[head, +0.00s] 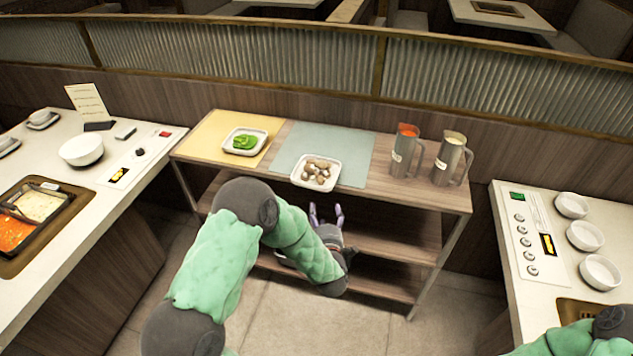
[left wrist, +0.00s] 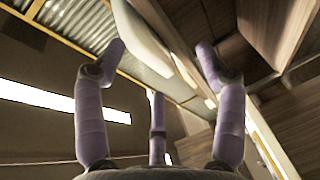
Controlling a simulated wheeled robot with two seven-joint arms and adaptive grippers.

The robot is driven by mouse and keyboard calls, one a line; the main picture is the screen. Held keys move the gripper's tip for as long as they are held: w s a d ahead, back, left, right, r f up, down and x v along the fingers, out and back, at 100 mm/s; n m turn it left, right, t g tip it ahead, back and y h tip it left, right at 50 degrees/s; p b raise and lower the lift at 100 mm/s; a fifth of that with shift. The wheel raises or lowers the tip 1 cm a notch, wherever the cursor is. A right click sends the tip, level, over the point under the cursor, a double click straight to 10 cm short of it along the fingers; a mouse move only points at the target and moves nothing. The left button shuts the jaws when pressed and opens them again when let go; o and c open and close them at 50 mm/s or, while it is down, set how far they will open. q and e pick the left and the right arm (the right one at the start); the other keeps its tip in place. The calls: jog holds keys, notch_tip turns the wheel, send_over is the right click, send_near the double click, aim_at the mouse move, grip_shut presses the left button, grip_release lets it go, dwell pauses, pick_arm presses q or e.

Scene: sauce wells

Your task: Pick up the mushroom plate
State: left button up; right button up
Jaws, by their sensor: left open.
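The mushroom plate (head: 296,181), a white square dish with several brown mushroom pieces, sits on the blue-grey mat at the front edge of the wooden shelf table. Its near rim appears to reach over the edge. My left gripper (head: 326,212) is open and empty, just below and in front of the plate, fingers pointing toward it. In the left wrist view its purple fingers (left wrist: 162,52) are spread, and the pale dish side (left wrist: 142,40) shows beyond and between them. I see no finger clearly touching it. My right gripper is out of view.
A plate of green vegetables (head: 245,141) stands on a yellow mat to the left. Two metal pitchers (head: 405,158) (head: 449,160) stand to the right. The table's lower shelf (head: 390,240) lies behind my left gripper. Counters flank both sides.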

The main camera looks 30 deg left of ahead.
aim_at(314, 188)
pick_arm(q)
jog(key=w+a+r+n, duration=0.1)
jog(key=w+a+y+b, duration=0.1)
jog(key=a, duration=0.1)
jog(key=w+a+r+n+y, duration=0.1)
jog(key=a, duration=0.1)
jog(key=shift+w+r+n+b, duration=0.3)
jog(key=shift+w, duration=0.1)
jog(key=b+x, duration=0.2)
jog(key=x, duration=0.2)
jog(key=shift+w+a+f, duration=0.15)
jog(key=shift+a+f, duration=0.05)
jog(key=shift+a, duration=0.15)
jog(key=shift+w+a+r, duration=0.1)
jog(key=shift+w+a, duration=0.05)
jog(key=shift+w, duration=0.15)
jog(key=shift+r, duration=0.1)
grip_shut()
